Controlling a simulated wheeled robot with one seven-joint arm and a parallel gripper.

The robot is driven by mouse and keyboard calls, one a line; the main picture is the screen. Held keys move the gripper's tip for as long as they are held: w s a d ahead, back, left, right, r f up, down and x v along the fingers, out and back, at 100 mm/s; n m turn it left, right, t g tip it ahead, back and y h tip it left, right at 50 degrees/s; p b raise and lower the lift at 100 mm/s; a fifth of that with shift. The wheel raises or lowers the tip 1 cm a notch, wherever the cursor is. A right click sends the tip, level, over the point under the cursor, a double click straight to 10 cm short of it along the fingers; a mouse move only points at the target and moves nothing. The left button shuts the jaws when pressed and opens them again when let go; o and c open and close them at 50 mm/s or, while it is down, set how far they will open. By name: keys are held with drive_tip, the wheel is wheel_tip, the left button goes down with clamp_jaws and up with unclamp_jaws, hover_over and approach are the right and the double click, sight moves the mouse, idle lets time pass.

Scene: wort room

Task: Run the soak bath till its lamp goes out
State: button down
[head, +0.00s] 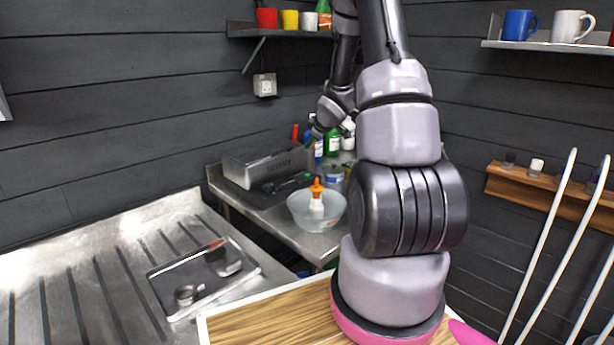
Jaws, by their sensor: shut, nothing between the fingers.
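A long grey metal box (262,163) stands on the far steel counter against the back wall. It looks like the soak bath, but no lamp or switch on it can be made out. My gripper (317,131) is small in the head view, at the end of my arm, to the right of the box and in front of the bottles. It is shut and seems empty. It appears clear of the box, though the depth between them is hard to judge.
A glass bowl (317,211) holds an orange-topped bottle (316,194). Green bottles (332,143) stand behind. A wall socket (264,85) is above the box. White poles (540,245) stand right.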

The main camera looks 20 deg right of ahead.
sight(309, 177)
drive_tip(key=shift+f, duration=4.25)
drive_tip(key=shift+f, duration=0.15)
drive_tip(key=shift+f, duration=0.25)
drive_tip(key=shift+f, duration=0.4)
drive_tip(key=shift+r, duration=0.8)
drive_tip(key=shift+r, duration=2.5)
